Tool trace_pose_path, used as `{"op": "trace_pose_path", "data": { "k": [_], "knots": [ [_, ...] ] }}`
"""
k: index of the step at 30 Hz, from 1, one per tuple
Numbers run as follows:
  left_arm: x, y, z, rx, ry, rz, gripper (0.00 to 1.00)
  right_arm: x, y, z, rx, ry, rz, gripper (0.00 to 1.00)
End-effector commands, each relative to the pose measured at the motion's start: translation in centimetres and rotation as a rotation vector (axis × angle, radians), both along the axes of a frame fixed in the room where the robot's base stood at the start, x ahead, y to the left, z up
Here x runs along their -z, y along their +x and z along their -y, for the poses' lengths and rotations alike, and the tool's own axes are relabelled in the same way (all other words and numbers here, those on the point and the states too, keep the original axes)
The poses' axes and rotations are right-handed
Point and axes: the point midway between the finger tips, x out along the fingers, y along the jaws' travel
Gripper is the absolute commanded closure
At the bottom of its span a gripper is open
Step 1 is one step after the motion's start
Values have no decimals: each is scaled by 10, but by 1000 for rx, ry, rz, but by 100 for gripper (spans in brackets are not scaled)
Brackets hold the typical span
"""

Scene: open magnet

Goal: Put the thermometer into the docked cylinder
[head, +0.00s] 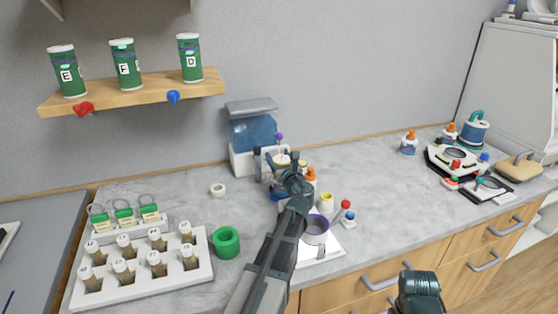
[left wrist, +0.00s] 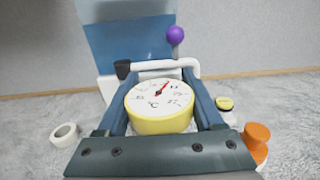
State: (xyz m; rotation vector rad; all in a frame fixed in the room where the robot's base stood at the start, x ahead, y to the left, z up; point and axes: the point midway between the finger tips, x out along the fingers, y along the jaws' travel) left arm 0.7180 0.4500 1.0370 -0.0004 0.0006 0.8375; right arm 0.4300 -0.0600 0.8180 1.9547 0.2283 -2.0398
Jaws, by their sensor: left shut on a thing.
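The thermometer (left wrist: 160,105) has a round white dial with a red needle and a yellow rim. My left gripper (left wrist: 165,100) is shut on it, with a blue finger on each side. In the head view my left gripper (head: 281,168) is at the back of the counter, before the white stand with a blue panel (head: 253,135). The thermometer's lower part is hidden. A purple-rimmed cylinder (head: 315,229) stands on a white mat nearer the front; I cannot tell whether it is the docked one. My right gripper's fingers are not in view.
A purple knob (left wrist: 175,36) and white bar stand behind the dial. A white ring (head: 218,189) and an orange-capped bottle (left wrist: 256,140) flank the gripper. A green ring (head: 226,242) and vial rack (head: 200,270) are left.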

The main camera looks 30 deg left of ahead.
Motion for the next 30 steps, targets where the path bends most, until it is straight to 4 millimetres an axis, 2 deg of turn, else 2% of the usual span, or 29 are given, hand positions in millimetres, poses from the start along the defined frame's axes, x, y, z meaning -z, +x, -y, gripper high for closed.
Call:
{"op": "trace_pose_path", "data": {
  "k": [7, 8, 12, 13, 21, 25, 30],
  "knots": [
    [6, 0, 0, 0, 0, 0, 95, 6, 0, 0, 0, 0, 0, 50],
    [5, 0, 0, 0, 0, 0, 30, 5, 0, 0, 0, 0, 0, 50],
    [4, 0, 0, 0, 0, 0, 4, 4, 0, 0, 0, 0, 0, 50],
    [4, 0, 0, 0, 0, 0, 1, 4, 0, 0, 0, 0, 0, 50],
    [3, 0, 0, 0, 0, 0, 1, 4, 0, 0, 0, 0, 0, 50],
    [-4, -1, 1, 0, 0, 0, 1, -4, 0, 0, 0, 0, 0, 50],
    [-1, -26, 27, 3, 0, 0, 1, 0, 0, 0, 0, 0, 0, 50]
  ]
}}
